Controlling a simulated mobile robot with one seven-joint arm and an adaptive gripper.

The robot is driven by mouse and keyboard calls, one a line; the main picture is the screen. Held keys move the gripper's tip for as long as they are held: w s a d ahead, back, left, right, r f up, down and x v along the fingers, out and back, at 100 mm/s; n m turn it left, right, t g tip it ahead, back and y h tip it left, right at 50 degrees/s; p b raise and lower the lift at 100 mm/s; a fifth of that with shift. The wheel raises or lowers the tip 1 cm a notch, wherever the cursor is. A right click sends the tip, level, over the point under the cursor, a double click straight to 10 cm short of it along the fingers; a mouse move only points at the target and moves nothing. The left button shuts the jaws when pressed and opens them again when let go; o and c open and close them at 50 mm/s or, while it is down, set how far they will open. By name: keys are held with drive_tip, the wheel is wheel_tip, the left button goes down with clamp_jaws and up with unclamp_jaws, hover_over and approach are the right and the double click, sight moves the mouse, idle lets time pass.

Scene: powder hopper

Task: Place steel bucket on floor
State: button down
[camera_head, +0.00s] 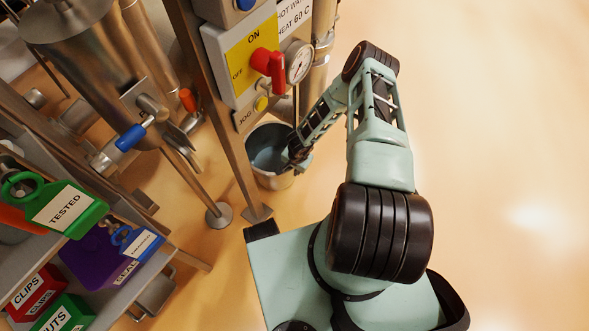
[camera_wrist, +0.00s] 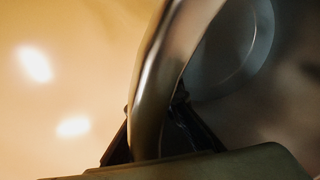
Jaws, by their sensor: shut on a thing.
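The steel bucket (camera_head: 270,176) is low beside a steel frame post, right of the post's foot, its open top facing up with a grey-blue inside. I cannot tell whether its base touches the floor (camera_head: 480,120). My gripper (camera_head: 300,158) is at the bucket's right rim. In the wrist view the bucket wall (camera_wrist: 172,60) runs up between the two dark fingers of my gripper (camera_wrist: 165,125), one outside and one inside. The gripper is shut on it. The bucket's lower left side is partly behind the post.
A control panel (camera_head: 240,60) with a red switch handle and a gauge stands above the bucket. Hopper pipework (camera_head: 95,60) and a shelf with a green tag marked TESTED (camera_head: 68,208) and coloured boxes fill the left. The floor at right is clear.

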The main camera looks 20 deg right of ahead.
sight(294, 177)
drive_tip(key=shift+w+f+b, duration=0.15)
drive_tip(key=shift+f+b, duration=0.45)
drive_tip(key=shift+f, duration=1.15)
drive_tip(key=c, duration=2.1)
unclamp_jaws()
drive_tip(key=shift+s, duration=0.2)
drive_tip(key=r+p, duration=0.1)
drive_tip(key=r, duration=0.3)
drive_tip(key=s+r+p, duration=0.1)
drive_tip(key=r+p, duration=0.1)
drive_tip(key=r, duration=0.2)
drive_tip(key=s+r+p, duration=0.1)
drive_tip(key=r, duration=0.3)
drive_tip(key=shift+p, duration=0.3)
drive_tip(key=shift+w, duration=0.1)
